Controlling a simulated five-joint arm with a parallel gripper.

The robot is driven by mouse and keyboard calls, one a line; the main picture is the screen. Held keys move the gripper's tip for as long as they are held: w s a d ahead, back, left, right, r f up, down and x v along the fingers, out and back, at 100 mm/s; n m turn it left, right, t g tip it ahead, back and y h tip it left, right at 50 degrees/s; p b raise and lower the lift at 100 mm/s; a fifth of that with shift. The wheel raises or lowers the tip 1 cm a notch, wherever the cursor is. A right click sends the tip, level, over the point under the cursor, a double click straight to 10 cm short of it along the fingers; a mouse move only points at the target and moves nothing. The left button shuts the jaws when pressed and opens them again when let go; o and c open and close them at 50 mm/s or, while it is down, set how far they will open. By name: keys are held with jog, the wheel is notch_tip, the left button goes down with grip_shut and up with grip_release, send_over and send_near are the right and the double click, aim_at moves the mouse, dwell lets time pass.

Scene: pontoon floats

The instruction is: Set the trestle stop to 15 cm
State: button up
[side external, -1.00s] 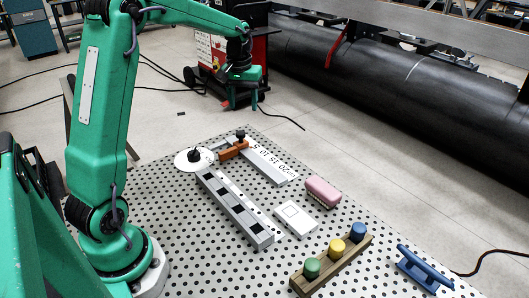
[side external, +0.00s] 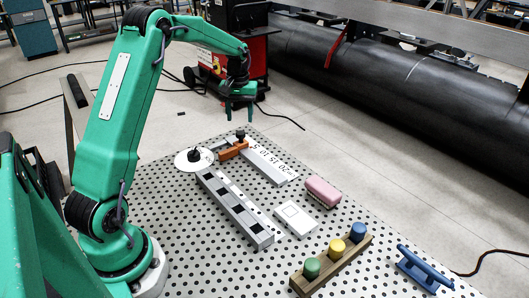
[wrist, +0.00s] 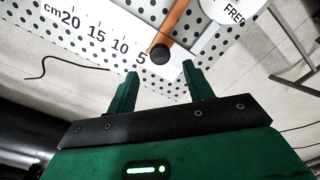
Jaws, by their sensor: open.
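The trestle stop is an orange slider (side external: 233,150) with a black knob (side external: 241,135), sitting across a pale ruler (side external: 268,166) on the perforated table. In the wrist view the ruler (wrist: 85,18) reads cm 20, 15, 10, 5. The black knob (wrist: 160,53) and orange bar (wrist: 178,20) are just beyond the 5, at the low end of the scale. My gripper (side external: 240,119) is open and empty, above and behind the knob in the side view. In the wrist view its fingertips (wrist: 160,70) are spread, with the knob ahead of the gap, apart from both.
A white disc (side external: 188,163) with a black knob adjoins a long grey rail (side external: 235,208). A pink block (side external: 321,192), a white card (side external: 295,219), a wooden rack (side external: 312,280) with coloured pegs and a blue handle (side external: 424,268) lie toward the front and right.

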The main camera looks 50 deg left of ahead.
aim_at(241, 132)
jog(key=shift+f, duration=2.95)
